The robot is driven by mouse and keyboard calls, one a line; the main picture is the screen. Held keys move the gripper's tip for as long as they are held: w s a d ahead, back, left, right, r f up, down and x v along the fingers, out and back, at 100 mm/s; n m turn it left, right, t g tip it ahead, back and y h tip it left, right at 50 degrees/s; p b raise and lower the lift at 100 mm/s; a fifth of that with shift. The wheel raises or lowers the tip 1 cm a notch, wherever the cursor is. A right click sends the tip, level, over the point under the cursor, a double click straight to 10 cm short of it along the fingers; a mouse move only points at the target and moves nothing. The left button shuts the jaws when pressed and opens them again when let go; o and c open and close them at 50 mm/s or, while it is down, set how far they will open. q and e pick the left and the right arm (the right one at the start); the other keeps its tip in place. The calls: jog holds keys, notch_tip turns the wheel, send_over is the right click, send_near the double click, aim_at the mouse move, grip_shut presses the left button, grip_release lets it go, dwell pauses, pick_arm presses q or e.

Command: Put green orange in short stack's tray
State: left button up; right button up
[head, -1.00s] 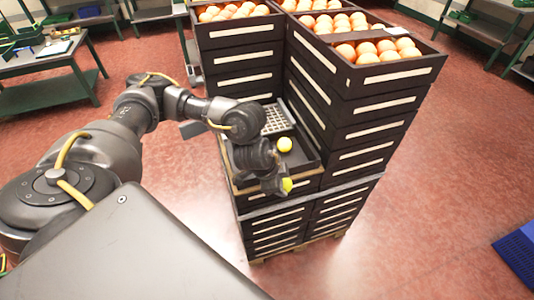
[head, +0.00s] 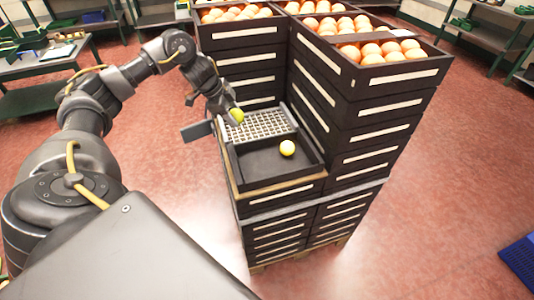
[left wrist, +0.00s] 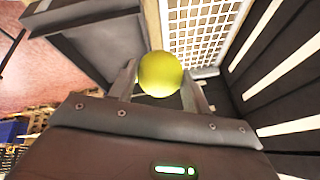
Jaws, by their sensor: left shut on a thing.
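A green-yellow orange (head: 237,115) is between the fingers of my left gripper (head: 232,112), which is shut on it. In the left wrist view the same orange (left wrist: 160,74) sits between the two fingertips. The gripper holds it over the left part of a white grid (head: 258,124) at the back of the short stack. The short stack's tray (head: 250,167) is dark, open on top, and in front of the grid. A second pale yellow orange (head: 287,148) lies in that tray toward its right side. My right gripper is not in view.
Tall stacks of black crates (head: 360,110) stand behind and to the right, topped with oranges (head: 385,50). A grey plate (head: 198,131) sticks out left of the short stack. A blue object (head: 522,262) lies on the floor at right.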

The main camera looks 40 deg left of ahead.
pick_arm(q)
jog(key=s+d+f+b, duration=0.1)
jog(key=d+f+b, duration=0.1)
jog(key=d, duration=0.1)
jog(key=s+d+f+b, duration=0.1)
jog(key=d+f+b, duration=0.1)
jog(key=d+f, duration=0.1)
jog(key=s+d+f+b, duration=0.1)
jog(key=d+f+b, duration=0.1)
jog(key=d, duration=0.3)
jog(key=shift+s+d+f+b, duration=0.1)
jog(key=shift+f+b, duration=0.2)
jog(key=shift+f, duration=0.4)
jog(key=shift+d+f, duration=0.2)
jog(key=shift+s+d+f, duration=0.1)
jog(key=shift+s+d, duration=0.05)
jog(key=f+b, duration=0.2)
jog(key=b, duration=0.1)
jog(key=f+b, duration=0.2)
jog(key=shift+d, duration=0.25)
jog(key=shift+a, duration=0.1)
jog(key=shift+s+a, duration=0.1)
jog(key=shift+a, duration=0.05)
jog(key=shift+f, duration=0.1)
jog(key=o, duration=1.1)
jog(key=shift+f, duration=0.1)
